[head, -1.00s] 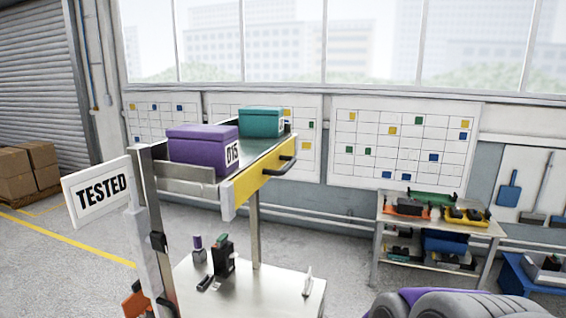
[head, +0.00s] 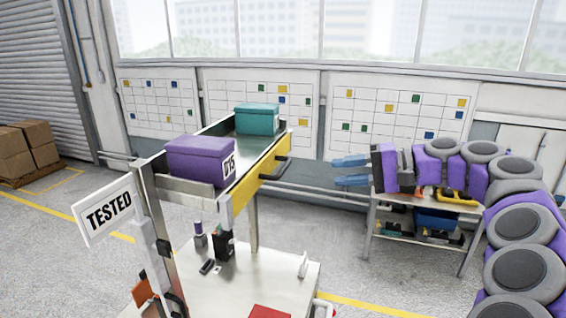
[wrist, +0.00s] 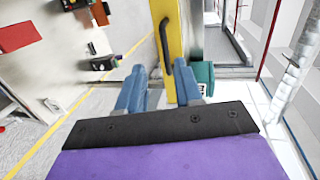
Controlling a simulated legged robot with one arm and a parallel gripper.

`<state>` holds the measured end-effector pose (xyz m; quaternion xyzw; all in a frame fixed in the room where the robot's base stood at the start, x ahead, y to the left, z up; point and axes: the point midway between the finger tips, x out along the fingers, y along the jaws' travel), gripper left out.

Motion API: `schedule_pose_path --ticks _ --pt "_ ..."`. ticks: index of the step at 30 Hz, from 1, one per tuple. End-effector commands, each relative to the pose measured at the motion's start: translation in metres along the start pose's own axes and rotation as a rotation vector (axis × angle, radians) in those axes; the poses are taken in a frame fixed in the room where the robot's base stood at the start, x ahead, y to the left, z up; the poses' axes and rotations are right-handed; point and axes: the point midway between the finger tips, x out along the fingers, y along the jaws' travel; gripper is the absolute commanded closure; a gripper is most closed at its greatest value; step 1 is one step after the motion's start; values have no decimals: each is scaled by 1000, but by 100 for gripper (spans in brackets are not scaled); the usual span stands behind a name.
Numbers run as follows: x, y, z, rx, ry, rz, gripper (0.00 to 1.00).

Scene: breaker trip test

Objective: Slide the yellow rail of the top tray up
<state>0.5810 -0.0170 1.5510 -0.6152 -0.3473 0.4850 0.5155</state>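The yellow rail (head: 240,197) runs along the near right side of the top tray (head: 248,153), with a dark handle (head: 277,171) on its outer face. In the wrist view the rail (wrist: 170,20) and its dark handle (wrist: 165,45) lie beyond my fingertips. A purple box (head: 200,157) marked 015 and a teal box (head: 257,119) sit on the tray. My gripper (head: 350,171) is open and empty, to the right of the rail, its blue fingers pointing left toward it. In the wrist view the gripper (wrist: 160,85) shows a gap between its fingers, apart from the handle.
A TESTED sign (head: 108,212) stands left of the tray on a post. The lower shelf (head: 255,270) holds small dark devices and a red plate (head: 270,311). A bench (head: 385,213) with tools stands behind my arm. Open floor lies between stand and bench.

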Motion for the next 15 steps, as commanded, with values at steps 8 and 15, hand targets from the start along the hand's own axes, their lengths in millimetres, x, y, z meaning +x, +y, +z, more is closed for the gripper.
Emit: schedule_pose_path --ticks 8,15 --pt "-14 1 -20 13 46 -35 65" --pt "25 1 -21 15 39 -32 65"
